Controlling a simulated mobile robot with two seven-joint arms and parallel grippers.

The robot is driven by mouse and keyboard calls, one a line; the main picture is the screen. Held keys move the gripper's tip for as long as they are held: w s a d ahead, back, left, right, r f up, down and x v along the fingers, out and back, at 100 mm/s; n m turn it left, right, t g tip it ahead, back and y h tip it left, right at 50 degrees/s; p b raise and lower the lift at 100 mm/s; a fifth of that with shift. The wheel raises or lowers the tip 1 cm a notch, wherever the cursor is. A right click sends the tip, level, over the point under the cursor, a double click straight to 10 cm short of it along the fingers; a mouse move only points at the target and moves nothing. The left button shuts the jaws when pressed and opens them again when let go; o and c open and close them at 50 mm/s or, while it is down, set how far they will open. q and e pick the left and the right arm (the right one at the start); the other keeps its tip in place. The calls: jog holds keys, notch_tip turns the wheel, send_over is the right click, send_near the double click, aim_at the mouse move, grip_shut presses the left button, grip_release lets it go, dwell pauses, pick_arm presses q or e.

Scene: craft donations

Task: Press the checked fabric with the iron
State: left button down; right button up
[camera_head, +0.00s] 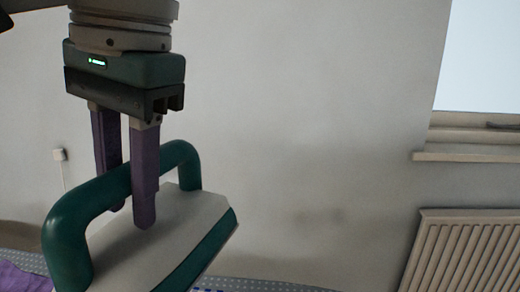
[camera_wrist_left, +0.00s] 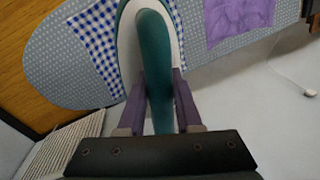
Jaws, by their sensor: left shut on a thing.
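The iron (camera_head: 165,235) has a white body, a green base and a looped green handle. My left gripper (camera_head: 131,215) comes down from above and is shut on that handle. The iron (camera_wrist_left: 158,60) also shows in the left wrist view, with the purple fingers on either side of its handle. The blue-and-white checked fabric (camera_wrist_left: 95,35) lies on the grey dotted ironing board (camera_wrist_left: 55,65). The iron hides the fabric's middle from the wrist camera. I cannot tell whether the soleplate touches the fabric. My right gripper is not in view.
A purple cloth (camera_wrist_left: 237,20) lies on the board right of the iron in the wrist view; it also shows at lower left in the head view (camera_head: 20,280). A radiator (camera_head: 465,250) and window sill (camera_head: 465,156) are at the right by the wall.

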pick_arm(q)
jog(key=s+a+r+n+p, duration=0.2)
jog(key=s+a+r+n, duration=0.2)
jog(key=s+a+r, duration=0.15)
jog(key=s+r+p, duration=0.2)
jog(key=r+p, duration=1.6)
jog(key=s+r+p, duration=0.2)
jog(key=r+p, duration=1.5)
jog(key=p, duration=0.1)
jog(key=shift+s+r+g+p, duration=0.3)
jog(key=shift+r+g+p, duration=0.05)
jog(key=shift+r+g, duration=0.05)
